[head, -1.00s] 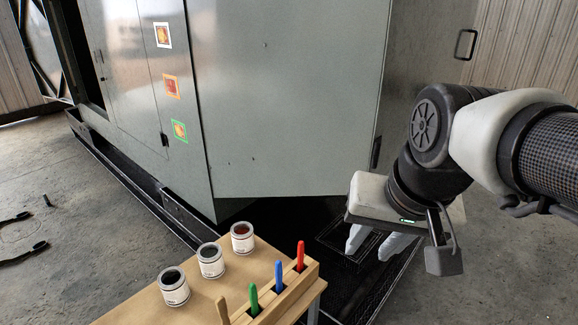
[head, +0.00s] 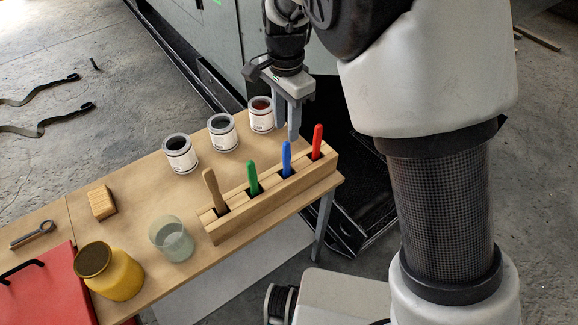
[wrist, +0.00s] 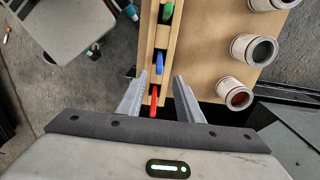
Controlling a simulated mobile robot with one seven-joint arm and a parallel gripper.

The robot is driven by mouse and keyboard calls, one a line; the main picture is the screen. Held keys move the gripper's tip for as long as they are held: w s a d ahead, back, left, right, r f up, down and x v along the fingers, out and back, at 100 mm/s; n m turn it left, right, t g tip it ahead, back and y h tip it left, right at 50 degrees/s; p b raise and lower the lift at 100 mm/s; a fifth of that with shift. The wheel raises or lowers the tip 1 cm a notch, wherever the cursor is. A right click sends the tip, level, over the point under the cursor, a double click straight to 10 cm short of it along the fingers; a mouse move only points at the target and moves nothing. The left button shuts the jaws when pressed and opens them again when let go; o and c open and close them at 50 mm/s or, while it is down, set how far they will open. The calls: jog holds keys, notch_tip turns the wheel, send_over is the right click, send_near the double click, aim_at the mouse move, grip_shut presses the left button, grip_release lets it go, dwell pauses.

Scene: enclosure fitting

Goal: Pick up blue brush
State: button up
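The blue brush (head: 286,159) stands upright in a slot of the wooden holder (head: 226,228), between the green brush (head: 253,178) and the red brush (head: 317,142). My gripper (head: 293,120) is above the holder's red and blue end, pointing down. In the wrist view its two fingers (wrist: 155,98) are spread apart with nothing held between them. The blue brush (wrist: 159,63) shows just beyond the fingertips there, and the red brush (wrist: 154,101) appears between the fingers. The lower ends of the brushes are hidden in the holder.
Three cans (head: 222,132) stand behind the holder, close to my gripper. A wooden block (head: 101,202), a glass jar (head: 172,238), a yellow jar (head: 110,271), a wrench (head: 33,234) and a red case (head: 48,290) are farther left. A grey cabinet (head: 212,38) stands behind.

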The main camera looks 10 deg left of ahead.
aim_at(287, 144)
notch_tip(287, 144, down, 7)
jog(key=shift+f+b, duration=0.1)
jog(key=shift+b, duration=0.35)
jog(key=shift+s+f+b, duration=0.1)
jog(key=shift+f+b, duration=0.45)
jog(key=shift+f, duration=2.15)
jog(key=shift+r, duration=0.1)
jog(key=shift+c, duration=0.2)
grip_shut()
